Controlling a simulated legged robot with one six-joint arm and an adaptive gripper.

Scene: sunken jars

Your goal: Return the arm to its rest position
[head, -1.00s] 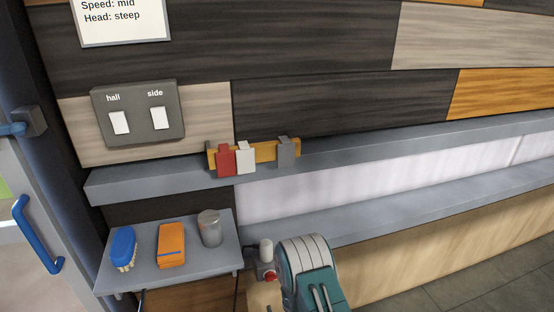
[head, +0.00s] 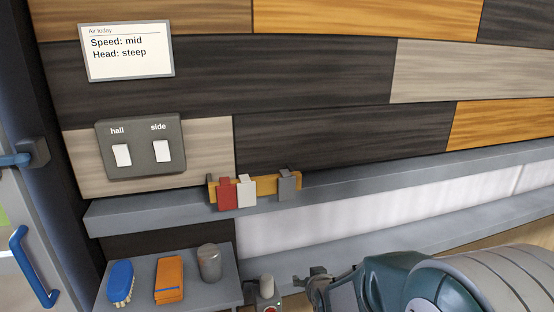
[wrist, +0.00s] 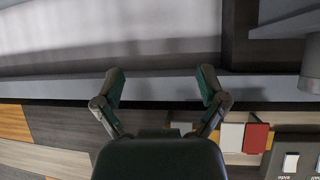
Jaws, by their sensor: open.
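My arm (head: 400,285) comes in from the lower right of the head view, folded low in front of the grey ledge. My gripper (head: 316,280) is at its left end, pointing left and partly cut off by the picture's bottom. In the wrist view my gripper (wrist: 160,85) shows two spread fingers with nothing between them. That view is upside down, with the shelf edge (wrist: 150,88) behind the fingers. I cannot tell how far the fingers are from the shelf.
A rack with red (head: 227,193) and white (head: 246,191) tags sits on the upper shelf (head: 130,217). A blue brush (head: 121,281), orange block (head: 169,279) and grey cylinder (head: 209,263) stand on the side shelf. A switch panel (head: 141,146) and a sign (head: 126,50) are on the wall.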

